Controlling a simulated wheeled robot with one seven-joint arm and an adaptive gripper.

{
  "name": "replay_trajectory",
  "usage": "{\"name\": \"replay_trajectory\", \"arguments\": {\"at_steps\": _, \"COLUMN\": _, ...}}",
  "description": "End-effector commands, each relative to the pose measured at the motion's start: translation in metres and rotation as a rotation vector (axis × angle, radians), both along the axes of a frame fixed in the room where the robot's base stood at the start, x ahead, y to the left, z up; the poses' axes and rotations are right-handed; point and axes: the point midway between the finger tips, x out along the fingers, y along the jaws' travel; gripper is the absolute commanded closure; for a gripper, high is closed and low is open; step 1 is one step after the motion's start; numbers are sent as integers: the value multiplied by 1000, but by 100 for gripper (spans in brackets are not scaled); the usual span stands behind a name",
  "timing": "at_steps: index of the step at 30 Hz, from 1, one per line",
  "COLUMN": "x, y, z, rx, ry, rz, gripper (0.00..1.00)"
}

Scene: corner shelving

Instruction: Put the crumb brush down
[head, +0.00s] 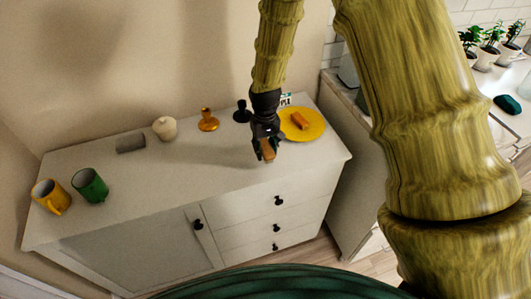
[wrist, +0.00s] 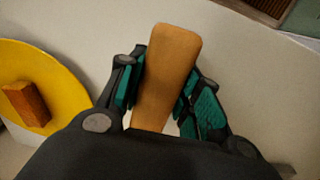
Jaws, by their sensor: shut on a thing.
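My gripper (head: 264,150) is shut on the crumb brush (head: 267,153), over the right part of the white cabinet top (head: 205,172). In the wrist view the brush (wrist: 167,70) shows as a tan, round-cornered block between the teal finger pads of my gripper (wrist: 160,95). Its lower end is hidden by the gripper body. I cannot tell whether the brush touches the cabinet top.
A yellow plate (head: 317,117) with an orange-brown block (head: 299,120) lies just right of my gripper. Behind stand a black holder (head: 242,114), an amber holder (head: 208,122), a cream pot (head: 164,128) and a grey block (head: 130,144). Green (head: 90,186) and yellow mugs (head: 49,196) stand left. The front middle is clear.

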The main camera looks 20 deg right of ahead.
Motion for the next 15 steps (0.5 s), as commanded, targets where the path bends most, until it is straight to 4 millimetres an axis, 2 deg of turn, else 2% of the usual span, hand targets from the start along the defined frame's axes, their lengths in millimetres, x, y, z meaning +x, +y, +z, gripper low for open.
{"name": "replay_trajectory", "arguments": {"at_steps": 9, "x": -1, "y": 0, "z": -27, "rx": 0, "ry": 2, "rz": 0, "gripper": 96}}
{"name": "replay_trajectory", "arguments": {"at_steps": 15, "x": 0, "y": 0, "z": -31, "rx": 0, "ry": 0, "rz": 0, "gripper": 96}}
